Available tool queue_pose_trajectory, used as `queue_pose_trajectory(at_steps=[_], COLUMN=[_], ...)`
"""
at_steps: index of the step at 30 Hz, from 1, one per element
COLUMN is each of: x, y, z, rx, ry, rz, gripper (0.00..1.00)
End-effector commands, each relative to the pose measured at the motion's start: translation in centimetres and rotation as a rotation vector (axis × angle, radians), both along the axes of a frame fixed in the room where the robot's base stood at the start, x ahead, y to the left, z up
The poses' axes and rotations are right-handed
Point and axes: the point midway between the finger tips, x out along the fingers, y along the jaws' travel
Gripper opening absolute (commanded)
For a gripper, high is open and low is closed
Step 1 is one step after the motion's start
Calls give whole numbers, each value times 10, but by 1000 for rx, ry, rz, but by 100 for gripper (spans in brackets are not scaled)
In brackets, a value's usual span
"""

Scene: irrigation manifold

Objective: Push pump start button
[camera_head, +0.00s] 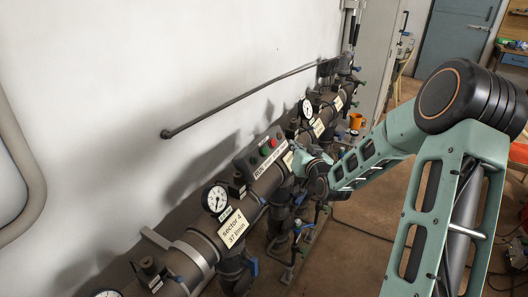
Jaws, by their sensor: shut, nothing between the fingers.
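A grey control box (254,152) sits on the brown manifold pipe near the middle of the view. It carries a green button (264,152) and a red button (273,143), with a white label strip below them too small to read with certainty. My gripper (298,155) is just right of the box, close to its front, and looks shut and empty. Its fingertips are small and partly hidden, so I cannot tell the exact gap to the box. Nothing covers the green or red button in this view.
Pressure gauges (215,198) and a cream sector label (234,229) stand along the pipe. Valves with blue handles hang below it. A long dark rod (240,97) runs along the white wall above. An orange mug (357,120) stands farther back. The floor at right is partly hidden by my arm.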

Motion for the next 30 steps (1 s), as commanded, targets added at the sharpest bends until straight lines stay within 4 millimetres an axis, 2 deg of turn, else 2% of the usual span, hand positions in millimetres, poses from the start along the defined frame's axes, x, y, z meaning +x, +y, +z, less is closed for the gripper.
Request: queue_pose_trajectory(at_steps=[8, 21, 30], x=[7, 37, 45], y=[11, 52, 62], z=[-9, -41, -45], rx=[0, -2, -2], ry=[1, 0, 1], rz=[2, 3, 1], gripper=[0, 0, 0])
